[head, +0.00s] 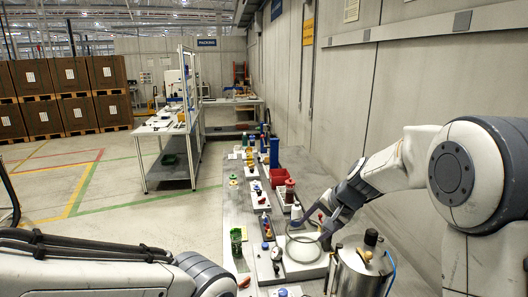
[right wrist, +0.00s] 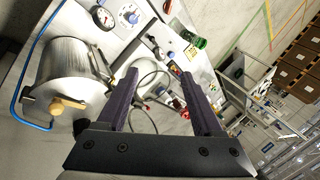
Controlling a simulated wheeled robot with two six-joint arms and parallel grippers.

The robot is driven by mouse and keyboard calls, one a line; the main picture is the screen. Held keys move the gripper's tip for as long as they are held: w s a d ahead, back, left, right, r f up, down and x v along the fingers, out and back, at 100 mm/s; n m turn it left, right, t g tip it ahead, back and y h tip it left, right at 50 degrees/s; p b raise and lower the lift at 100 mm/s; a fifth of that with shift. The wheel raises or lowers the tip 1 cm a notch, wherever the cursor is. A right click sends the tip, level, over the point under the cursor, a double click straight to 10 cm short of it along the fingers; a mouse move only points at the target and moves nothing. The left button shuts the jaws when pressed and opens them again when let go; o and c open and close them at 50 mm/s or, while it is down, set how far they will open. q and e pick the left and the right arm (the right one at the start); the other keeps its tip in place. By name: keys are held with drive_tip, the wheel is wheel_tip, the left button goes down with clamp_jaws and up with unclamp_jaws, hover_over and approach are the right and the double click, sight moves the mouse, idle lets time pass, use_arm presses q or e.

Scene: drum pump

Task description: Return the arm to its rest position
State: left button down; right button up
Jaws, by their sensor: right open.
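My right arm reaches in from the right in the head view. Its gripper (head: 322,220) is over the bench, beside a loop of thin hose (head: 288,236) above a white base plate. In the right wrist view, my right gripper's two dark fingers (right wrist: 162,92) stand wide apart, with part of the hose loop showing between them. I see nothing held. A shiny metal drum (head: 356,276) stands at the front of the bench; it also shows in the right wrist view (right wrist: 72,62). My left arm lies across the lower left of the head view, its gripper out of frame.
The long grey bench (head: 235,215) carries several fixtures, a red bin (head: 279,177) and a green cup (head: 236,242). A wall (head: 345,110) runs along its right side. A white workbench (head: 165,160) and stacked brown boxes (head: 70,75) stand farther back. The floor between is open.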

drive_tip(key=s+a+f+n+g+b, duration=0.25)
drive_tip(key=s+a+n, duration=0.25)
drive_tip(key=s+a, duration=0.5)
drive_tip(key=s+f+n+g+h+b, duration=0.1)
drive_tip(key=s+f+n, duration=0.3)
drive_tip(key=s, duration=0.8)
drive_tip(key=s+d+f+n+g+h+b, duration=0.1)
drive_tip(key=s+f+n+b, duration=0.2)
drive_tip(key=s, duration=1)
drive_tip(key=f+n, duration=0.1)
drive_tip(key=n, duration=0.1)
drive_tip(key=shift+d+f+n+g+h, duration=0.15)
drive_tip(key=shift+f+n+g+h, duration=0.05)
drive_tip(key=shift+n+g+h, duration=0.2)
